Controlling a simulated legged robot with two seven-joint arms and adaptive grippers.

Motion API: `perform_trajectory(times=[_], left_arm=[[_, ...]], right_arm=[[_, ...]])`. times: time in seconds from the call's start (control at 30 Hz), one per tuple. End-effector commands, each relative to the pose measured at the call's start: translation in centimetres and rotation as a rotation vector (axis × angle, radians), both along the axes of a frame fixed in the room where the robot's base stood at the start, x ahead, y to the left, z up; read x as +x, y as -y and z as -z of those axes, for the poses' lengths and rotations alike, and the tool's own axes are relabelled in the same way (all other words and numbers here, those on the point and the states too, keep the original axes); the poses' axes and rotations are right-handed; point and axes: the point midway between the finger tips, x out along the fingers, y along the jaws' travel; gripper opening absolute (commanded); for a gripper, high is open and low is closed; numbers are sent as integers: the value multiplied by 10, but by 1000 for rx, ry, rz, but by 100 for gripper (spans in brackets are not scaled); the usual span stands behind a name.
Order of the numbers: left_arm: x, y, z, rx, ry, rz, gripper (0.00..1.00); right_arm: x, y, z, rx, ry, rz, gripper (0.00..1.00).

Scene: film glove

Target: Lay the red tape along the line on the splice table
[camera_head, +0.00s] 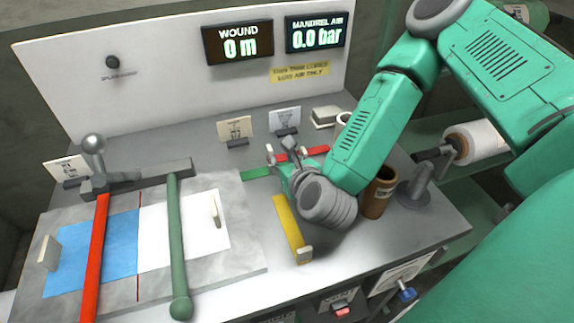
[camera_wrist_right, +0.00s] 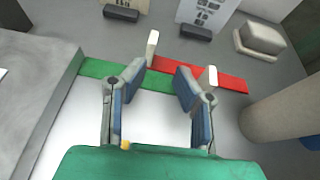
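The red tape (camera_head: 318,150) is a flat strip on the grey bench; it also shows in the right wrist view (camera_wrist_right: 233,83), beyond the fingers. My right gripper (camera_head: 285,155) is over the strips, and partly hides the red tape in the head view. In the wrist view the right gripper (camera_wrist_right: 160,82) is open, its blue-padded fingers apart with nothing between the pads. The splice table (camera_head: 245,255) has a thin red line (camera_head: 138,285) between blue and white sheets. My left gripper is out of view.
A green strip (camera_head: 256,173) and a yellow strip (camera_head: 288,222) lie near the red tape. A red bar (camera_head: 95,260) and a green bar (camera_head: 175,240) extend over the splice table. A brown cup (camera_head: 377,195) stands right of my gripper. Small cards stand behind.

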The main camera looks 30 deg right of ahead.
Motion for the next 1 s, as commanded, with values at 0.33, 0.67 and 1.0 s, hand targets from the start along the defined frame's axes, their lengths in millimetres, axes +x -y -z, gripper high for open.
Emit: perform_trajectory(times=[0.33, 0.67, 1.0], left_arm=[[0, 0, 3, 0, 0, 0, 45], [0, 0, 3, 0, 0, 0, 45], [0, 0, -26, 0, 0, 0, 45]], right_arm=[[-24, -6, -11, -1, 0, 0, 26], [-24, -5, -10, 0, 0, 0, 26], [-24, -6, -39, -1, 1, 0, 26]])
